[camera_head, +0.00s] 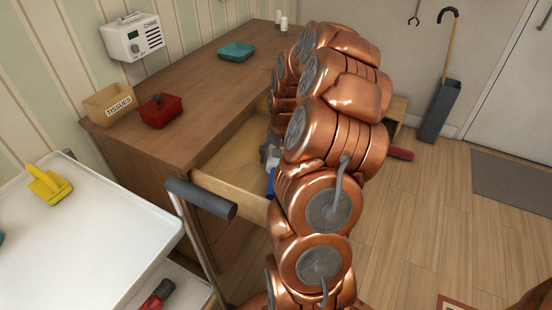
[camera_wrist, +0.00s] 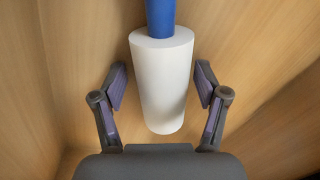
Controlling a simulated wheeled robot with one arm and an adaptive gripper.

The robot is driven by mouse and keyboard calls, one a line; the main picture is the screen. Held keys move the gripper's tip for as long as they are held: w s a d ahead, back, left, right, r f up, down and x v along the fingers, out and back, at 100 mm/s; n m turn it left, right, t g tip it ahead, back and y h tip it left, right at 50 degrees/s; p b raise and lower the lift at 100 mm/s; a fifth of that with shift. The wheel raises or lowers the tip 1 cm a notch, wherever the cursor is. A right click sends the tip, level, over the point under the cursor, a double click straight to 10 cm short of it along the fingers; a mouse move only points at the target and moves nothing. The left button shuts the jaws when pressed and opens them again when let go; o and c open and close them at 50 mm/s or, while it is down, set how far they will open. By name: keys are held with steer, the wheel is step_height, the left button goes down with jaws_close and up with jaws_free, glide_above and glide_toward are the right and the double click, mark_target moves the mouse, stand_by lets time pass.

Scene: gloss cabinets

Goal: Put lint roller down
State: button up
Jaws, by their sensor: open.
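The lint roller (camera_wrist: 162,85) has a white roll and a blue handle. In the wrist view it lies lengthwise between the two fingers of my gripper (camera_wrist: 160,82), with the handle toward the top. The fingers are open, with a visible gap on each side of the white roll. Pale wooden surfaces surround it. In the head view, my arm reaches over the open drawer (camera_head: 225,190) and hides most of the gripper. A bit of the blue handle (camera_head: 271,181) shows beside the arm, inside the drawer.
The brown dresser top (camera_head: 205,85) carries a tissue box (camera_head: 108,104), a red container (camera_head: 160,111) and a teal item (camera_head: 237,51). A white trolley (camera_head: 95,245) with a yellow object (camera_head: 48,185) stands at left, close to the drawer. The floor at right is largely clear.

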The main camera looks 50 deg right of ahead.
steer(key=shift+r, duration=0.1)
steer(key=r, duration=0.7)
steer(key=s+d+r, duration=0.1)
steer(key=r, duration=0.3)
steer(key=shift+p, duration=0.3)
steer(key=shift+r, duration=0.55)
